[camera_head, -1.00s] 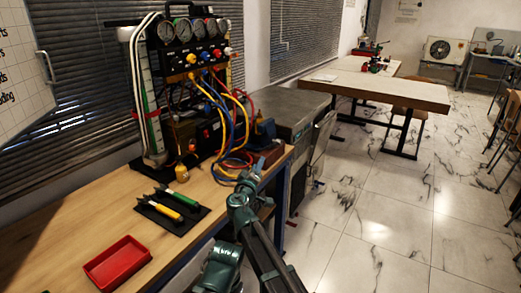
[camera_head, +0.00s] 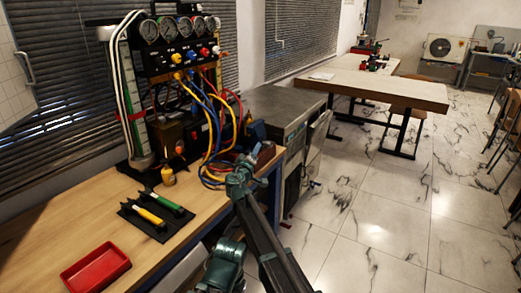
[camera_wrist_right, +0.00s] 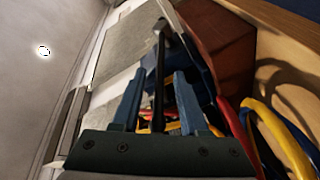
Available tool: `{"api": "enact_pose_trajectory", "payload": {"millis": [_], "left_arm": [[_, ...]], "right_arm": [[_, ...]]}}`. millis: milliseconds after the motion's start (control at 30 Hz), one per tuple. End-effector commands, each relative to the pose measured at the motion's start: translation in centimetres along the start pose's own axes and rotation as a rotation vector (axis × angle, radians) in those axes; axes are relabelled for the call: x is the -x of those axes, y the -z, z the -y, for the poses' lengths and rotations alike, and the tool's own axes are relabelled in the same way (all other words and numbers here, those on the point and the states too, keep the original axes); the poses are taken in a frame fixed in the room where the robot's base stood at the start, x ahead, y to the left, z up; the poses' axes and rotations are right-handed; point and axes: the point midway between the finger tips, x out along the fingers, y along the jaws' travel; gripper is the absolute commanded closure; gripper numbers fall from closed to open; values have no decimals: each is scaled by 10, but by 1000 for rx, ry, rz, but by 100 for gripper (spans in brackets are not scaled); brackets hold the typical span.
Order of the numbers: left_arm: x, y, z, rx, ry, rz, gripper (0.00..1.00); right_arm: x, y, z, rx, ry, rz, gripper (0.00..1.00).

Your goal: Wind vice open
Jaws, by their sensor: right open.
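The blue vice (camera_head: 256,131) stands on a reddish-brown block at the right end of the workbench. My right gripper (camera_head: 243,171) is just in front of it, over the bench's front edge. In the right wrist view the open fingers (camera_wrist_right: 160,92) point towards the vice. A dark bar with a grey end (camera_wrist_right: 158,70), which looks like the vice handle, runs upright between the fingers, with gaps visible on both sides. Part of the vice's blue body is hidden behind the right finger. I cannot tell how wide the vice jaws stand. My left gripper is not in view.
Yellow and blue hoses (camera_head: 212,135) hang from the gauge panel (camera_head: 180,55) close left of the vice. A red tray (camera_head: 96,268) and a black mat with green- and yellow-handled tools (camera_head: 157,217) lie on the bench. A grey cabinet (camera_head: 285,110) stands behind.

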Motion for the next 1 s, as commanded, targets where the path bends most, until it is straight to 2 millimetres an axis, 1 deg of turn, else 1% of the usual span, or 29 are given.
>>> {"api": "enact_pose_trajectory", "payload": {"millis": [33,100,333,367,500,567,600,1000], "left_arm": [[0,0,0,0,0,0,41],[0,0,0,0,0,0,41],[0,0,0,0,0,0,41],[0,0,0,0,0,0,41],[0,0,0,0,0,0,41],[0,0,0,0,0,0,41],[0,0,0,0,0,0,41],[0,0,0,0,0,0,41]], "right_arm": [[-4,2,2,0,0,0,57],[-6,3,2,0,1,-1,57],[-6,2,2,0,1,-1,57],[-6,2,2,0,1,-1,60],[-5,2,2,0,1,-1,85],[-5,2,2,0,1,-1,96],[-5,2,2,0,1,-1,100],[-5,2,2,0,1,-1,100]]}}
